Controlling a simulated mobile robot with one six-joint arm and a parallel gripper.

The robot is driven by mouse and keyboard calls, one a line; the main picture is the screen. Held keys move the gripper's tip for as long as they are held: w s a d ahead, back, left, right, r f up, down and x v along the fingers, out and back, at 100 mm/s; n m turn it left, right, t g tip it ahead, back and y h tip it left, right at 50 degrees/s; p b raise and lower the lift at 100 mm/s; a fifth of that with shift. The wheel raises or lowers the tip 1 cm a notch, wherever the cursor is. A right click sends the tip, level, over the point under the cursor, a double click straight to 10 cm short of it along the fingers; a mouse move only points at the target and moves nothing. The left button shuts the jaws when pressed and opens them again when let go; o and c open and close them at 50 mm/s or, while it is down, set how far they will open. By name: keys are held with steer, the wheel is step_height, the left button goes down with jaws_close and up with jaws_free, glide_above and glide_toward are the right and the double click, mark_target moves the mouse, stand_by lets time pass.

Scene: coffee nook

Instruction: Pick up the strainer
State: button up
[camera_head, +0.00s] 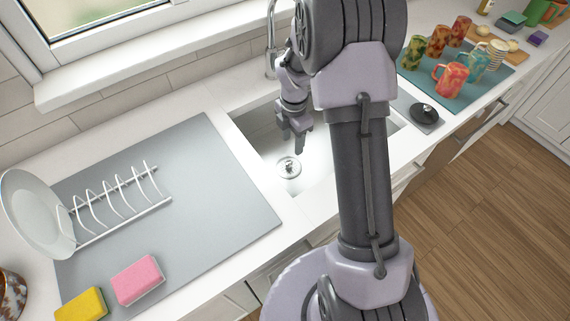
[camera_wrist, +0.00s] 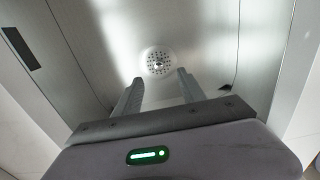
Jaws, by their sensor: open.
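The strainer (camera_head: 288,167) is a round metal piece with a small raised middle, sitting in the drain at the bottom of the sink. In the wrist view the strainer (camera_wrist: 157,63) shows as a disc with dark holes, inside a pale ring. My gripper (camera_head: 292,145) points down into the sink, above the strainer and apart from it. In the wrist view my gripper (camera_wrist: 158,78) has its two fingers spread, with nothing between them, and the strainer appears just beyond the gap between the tips.
The sink (camera_head: 255,130) has walls around my gripper. A grey mat (camera_head: 225,190) holds a white dish rack (camera_head: 120,200) with a plate (camera_head: 35,210). A pink sponge (camera_head: 137,280) and yellow sponge (camera_head: 82,305) lie in front. A black round lid-like piece (camera_head: 424,113) and several mugs stand right.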

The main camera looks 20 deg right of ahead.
steer(key=b, duration=0.2)
glide_above(289, 163)
steer(key=f, duration=0.5)
steer(key=shift+d, duration=0.4)
steer(key=f+b, duration=0.1)
steer(key=f, duration=0.2)
steer(key=f+b, duration=0.1)
steer(key=f, duration=0.1)
steer(key=shift+w+a+f+b, duration=0.1)
steer(key=shift+a+f+b, duration=0.1)
steer(key=shift+a+b, duration=0.15)
steer(key=shift+r, duration=0.1)
steer(key=shift+c, duration=1.1)
jaws_close()
